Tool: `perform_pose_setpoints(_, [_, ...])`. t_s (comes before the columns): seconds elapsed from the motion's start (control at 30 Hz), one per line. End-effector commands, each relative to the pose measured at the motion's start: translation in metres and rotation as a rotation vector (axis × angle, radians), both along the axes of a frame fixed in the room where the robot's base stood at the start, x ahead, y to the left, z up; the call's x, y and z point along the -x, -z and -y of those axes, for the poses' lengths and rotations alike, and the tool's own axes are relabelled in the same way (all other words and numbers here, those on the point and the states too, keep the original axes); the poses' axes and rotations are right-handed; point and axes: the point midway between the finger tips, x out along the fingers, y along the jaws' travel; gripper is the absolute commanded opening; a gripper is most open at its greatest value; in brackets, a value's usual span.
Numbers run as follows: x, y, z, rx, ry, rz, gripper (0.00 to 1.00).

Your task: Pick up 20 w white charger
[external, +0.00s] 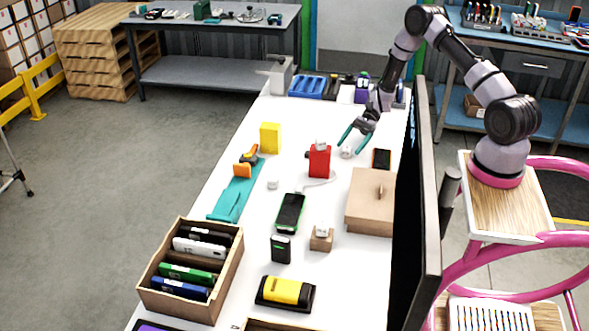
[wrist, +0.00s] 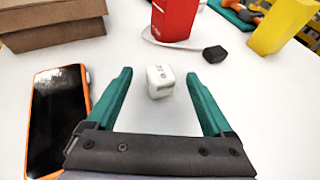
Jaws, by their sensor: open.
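A small white charger block (wrist: 160,82) with faint grey print on its face lies on the white table in the wrist view. It sits ahead of my gripper (wrist: 160,74), roughly between the two teal fingertips. The fingers are open, with nothing held. In the external view my gripper (external: 351,148) points down over the far right part of the table, close to the white charger (external: 346,152). Other white blocks like chargers stand on the red box (external: 321,144), on a small cardboard block (external: 322,230) and on the table (external: 272,184). I cannot read any wattage.
An orange-edged phone (wrist: 57,122) lies just left of my fingers in the wrist view. A red box (wrist: 174,18), a white cable and a black block (wrist: 214,54) are beyond the charger. A cardboard carton (external: 371,205) and a dark upright screen (external: 418,200) stand along the right side.

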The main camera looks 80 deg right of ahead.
Motion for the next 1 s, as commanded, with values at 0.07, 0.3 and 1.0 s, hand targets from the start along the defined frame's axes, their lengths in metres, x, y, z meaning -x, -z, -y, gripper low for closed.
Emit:
perform_pose_setpoints(0.07, [-0.003,0.003,-0.007,-0.001,-0.001,-0.001,0.86])
perform_pose_setpoints(0.3, [-0.004,0.004,-0.009,-0.001,0.000,0.000,0.86])
perform_pose_setpoints(1.0, [-0.005,-0.024,-0.008,0.002,0.000,0.002,0.00])
